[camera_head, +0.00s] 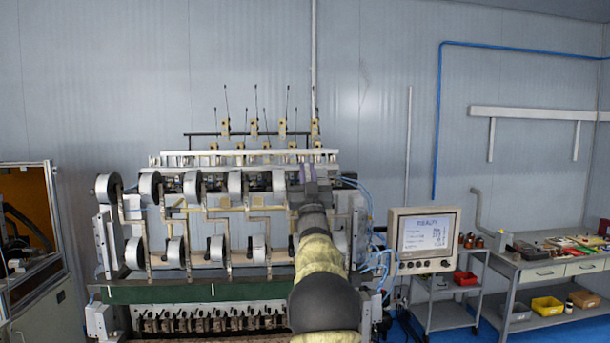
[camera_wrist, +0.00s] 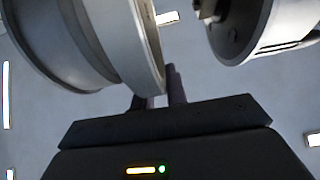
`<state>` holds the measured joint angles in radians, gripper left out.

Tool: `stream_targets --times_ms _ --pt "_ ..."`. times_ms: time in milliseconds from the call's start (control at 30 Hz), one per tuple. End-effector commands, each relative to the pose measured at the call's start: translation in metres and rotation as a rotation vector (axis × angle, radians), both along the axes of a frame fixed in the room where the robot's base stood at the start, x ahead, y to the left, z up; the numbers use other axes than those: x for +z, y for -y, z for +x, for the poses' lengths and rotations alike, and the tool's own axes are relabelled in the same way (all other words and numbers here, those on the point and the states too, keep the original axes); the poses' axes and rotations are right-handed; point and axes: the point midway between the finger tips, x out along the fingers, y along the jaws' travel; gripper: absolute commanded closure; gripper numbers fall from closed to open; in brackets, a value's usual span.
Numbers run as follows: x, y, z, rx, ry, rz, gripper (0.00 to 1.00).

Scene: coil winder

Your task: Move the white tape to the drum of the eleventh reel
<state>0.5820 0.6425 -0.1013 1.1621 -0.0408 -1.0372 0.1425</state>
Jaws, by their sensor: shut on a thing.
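My gripper (camera_head: 302,173) is raised at the right part of the winder's upper row of reels. In the wrist view my gripper (camera_wrist: 158,92) has its two dark fingers on either side of the lower edge of a pale ring, which looks like the white tape (camera_wrist: 128,40). The ring stands on edge, right beside a large grey reel drum (camera_wrist: 60,40); I cannot tell whether they touch. Another grey reel (camera_wrist: 255,28) is at the upper right, apart from the fingers. In the head view my arm hides the tape and some right-hand reels, so I cannot pick out the eleventh.
The winder (camera_head: 200,292) carries an upper row of grey reels (camera_head: 192,186) and a lower row (camera_head: 176,252), with brackets between them. A monitor (camera_head: 424,238) stands to the right. A workbench (camera_head: 545,270) with tools and bins is farther right.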

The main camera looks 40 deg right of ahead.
Motion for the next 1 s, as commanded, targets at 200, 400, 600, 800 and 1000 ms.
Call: stream_targets --times_ms 200,400,600,800,1000 --pt "0.000 0.005 -0.003 -0.001 0.000 0.000 1.00" --pt "0.000 0.009 -0.006 -0.001 0.000 0.000 1.00" --pt "0.000 0.013 -0.008 -0.001 -0.001 -0.001 1.00" --pt "0.000 0.017 -0.011 -0.001 0.000 -0.001 1.00" --pt "0.000 0.021 -0.013 0.000 0.001 -0.001 1.00"
